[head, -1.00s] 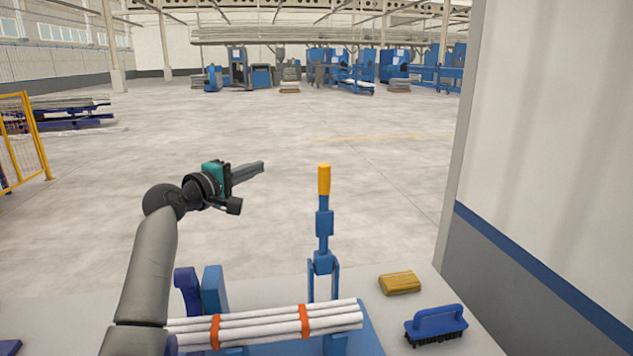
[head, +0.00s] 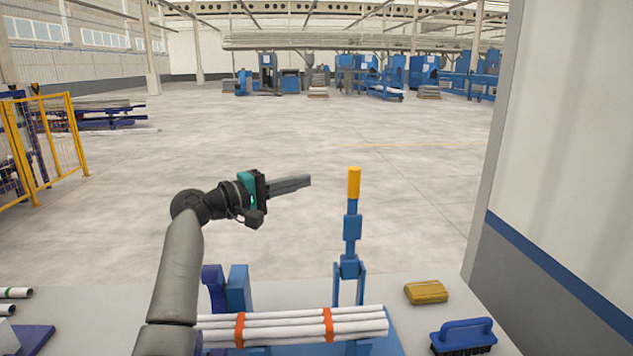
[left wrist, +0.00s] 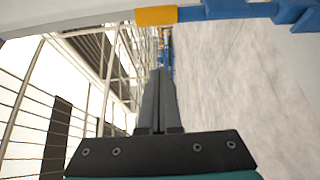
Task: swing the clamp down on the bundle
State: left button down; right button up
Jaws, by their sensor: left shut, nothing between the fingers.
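The clamp (head: 350,228) is a blue arm with a yellow grip at its top. It stands upright behind the bundle, hinged on a blue bracket. The bundle (head: 290,325) is several white pipes with two orange bands, lying in a blue cradle on the table. My left gripper (head: 308,181) is shut and empty, left of the clamp's yellow grip and apart from it. In the left wrist view the shut fingers (left wrist: 161,75) show, with the yellow grip (left wrist: 156,16) and blue arm across the top. My right gripper is not in view.
A yellow-brown block (head: 426,292) and a blue brush (head: 463,336) lie on the table right of the cradle. Two blue uprights (head: 238,288) stand left of the clamp. More pipes (head: 14,293) lie at the left edge. A wall (head: 560,150) rises at the right.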

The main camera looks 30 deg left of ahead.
pick_arm(q)
jog(key=w+d+p, duration=0.1)
jog(key=w+d, duration=0.4)
jog(key=d, duration=0.1)
jog(key=shift+w+d, duration=0.25)
jog(key=shift+w, duration=0.05)
dwell(0.6)
